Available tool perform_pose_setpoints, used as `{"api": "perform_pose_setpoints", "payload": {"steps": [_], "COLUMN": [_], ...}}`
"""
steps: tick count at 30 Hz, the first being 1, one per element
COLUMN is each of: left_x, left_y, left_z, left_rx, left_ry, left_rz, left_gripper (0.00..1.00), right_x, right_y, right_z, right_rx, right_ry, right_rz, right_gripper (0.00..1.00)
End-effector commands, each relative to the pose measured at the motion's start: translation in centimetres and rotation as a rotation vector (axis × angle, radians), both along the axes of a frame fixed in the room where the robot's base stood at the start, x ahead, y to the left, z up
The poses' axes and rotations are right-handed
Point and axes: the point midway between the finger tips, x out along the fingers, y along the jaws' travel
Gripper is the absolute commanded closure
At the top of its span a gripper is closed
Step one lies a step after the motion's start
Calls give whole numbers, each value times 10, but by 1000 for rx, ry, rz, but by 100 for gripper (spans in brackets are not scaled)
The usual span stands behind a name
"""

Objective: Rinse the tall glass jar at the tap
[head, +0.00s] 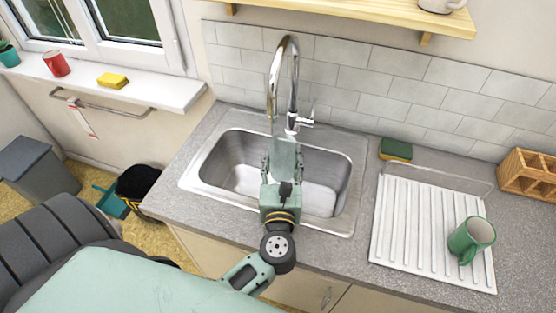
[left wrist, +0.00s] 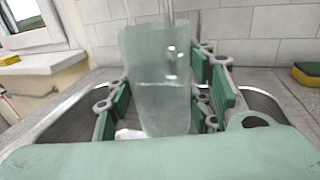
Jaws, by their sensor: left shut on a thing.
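The tall glass jar (head: 286,153) is pale, see-through and held over the sink (head: 228,172), below and just in front of the tap's spout. The chrome tap (head: 292,75) arches up behind the sink. My left gripper (head: 284,170) is shut on the jar, with one finger on each side. In the left wrist view the jar (left wrist: 158,85) stands about upright between the green finger pads. I cannot tell whether water runs or is in the jar. My right gripper is not in view.
A white drying rack (head: 405,225) with a green mug (head: 470,240) lies right of the sink. A green-and-yellow sponge (head: 396,149) sits behind the rack. A wooden holder (head: 528,172) is at the far right. The sink's rim surrounds the gripper.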

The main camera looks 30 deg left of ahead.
Motion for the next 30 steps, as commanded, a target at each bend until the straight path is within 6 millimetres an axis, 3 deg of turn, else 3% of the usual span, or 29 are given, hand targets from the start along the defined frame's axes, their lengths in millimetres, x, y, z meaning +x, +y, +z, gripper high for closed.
{"api": "perform_pose_setpoints", "payload": {"steps": [30], "left_x": [-11], "left_y": [8], "left_z": [0], "left_rx": [1], "left_ry": [0], "left_rz": [0], "left_gripper": [88], "right_x": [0], "right_y": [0], "right_z": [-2], "right_rx": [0], "right_ry": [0], "right_rz": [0], "right_gripper": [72]}}
